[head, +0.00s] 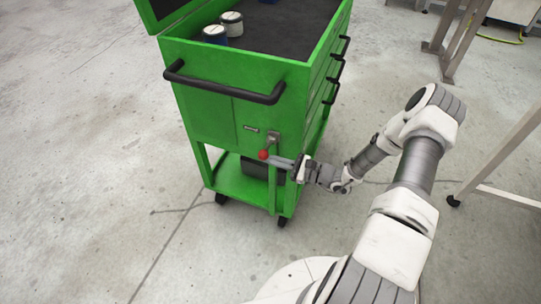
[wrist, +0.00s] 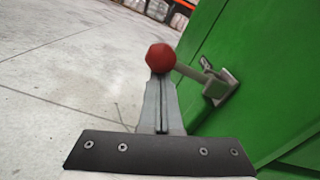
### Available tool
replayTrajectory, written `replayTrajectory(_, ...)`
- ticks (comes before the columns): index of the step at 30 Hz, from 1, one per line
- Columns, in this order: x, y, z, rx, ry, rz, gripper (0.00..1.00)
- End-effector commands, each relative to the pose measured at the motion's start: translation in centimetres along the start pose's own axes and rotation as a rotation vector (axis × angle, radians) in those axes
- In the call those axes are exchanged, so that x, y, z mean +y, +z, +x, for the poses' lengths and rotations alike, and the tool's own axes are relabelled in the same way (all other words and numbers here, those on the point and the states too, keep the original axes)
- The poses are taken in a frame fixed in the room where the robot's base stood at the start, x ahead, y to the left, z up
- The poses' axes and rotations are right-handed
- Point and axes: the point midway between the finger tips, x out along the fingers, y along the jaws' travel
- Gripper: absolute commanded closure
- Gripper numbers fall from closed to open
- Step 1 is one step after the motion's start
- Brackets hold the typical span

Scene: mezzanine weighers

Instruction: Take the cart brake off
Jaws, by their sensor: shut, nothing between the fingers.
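The green cart (head: 218,112) stands on the concrete floor left of my arm. A brake lever with a red ball knob (head: 263,155) sticks out from a small metal mount (head: 272,140) low on its near face. In the wrist view the red knob (wrist: 160,57) shows at the tips of my fingers, with its rod running right to the mount (wrist: 222,88) on the green panel. My gripper (head: 272,160) is shut and empty, its fingertips at the knob. I cannot tell whether they touch it. The far side of the knob is hidden.
A black push handle (head: 222,85) juts out above the lever. Cans (head: 231,22) stand on the cart's dark top. Black casters (head: 283,221) sit under the lower shelf. Table legs (head: 497,150) stand at the right. The floor left of the cart is clear.

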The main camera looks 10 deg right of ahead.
Motion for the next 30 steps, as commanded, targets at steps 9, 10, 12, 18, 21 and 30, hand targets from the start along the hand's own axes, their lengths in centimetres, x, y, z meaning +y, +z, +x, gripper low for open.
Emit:
replayTrajectory(9,-0.3,2.1,0.0,-0.001,0.006,0.276,1.0)
replayTrajectory(10,-0.4,2.2,0.0,-0.001,0.006,0.298,1.0)
replayTrajectory(12,-0.5,2.4,0.0,-0.001,0.007,0.346,1.0)
replayTrajectory(18,-0.7,3.0,-0.1,-0.001,0.008,0.411,1.0)
replayTrajectory(21,-0.8,3.1,-0.1,-0.001,0.008,0.409,1.0)
replayTrajectory(30,-0.9,3.2,-0.1,-0.001,0.008,0.407,1.0)
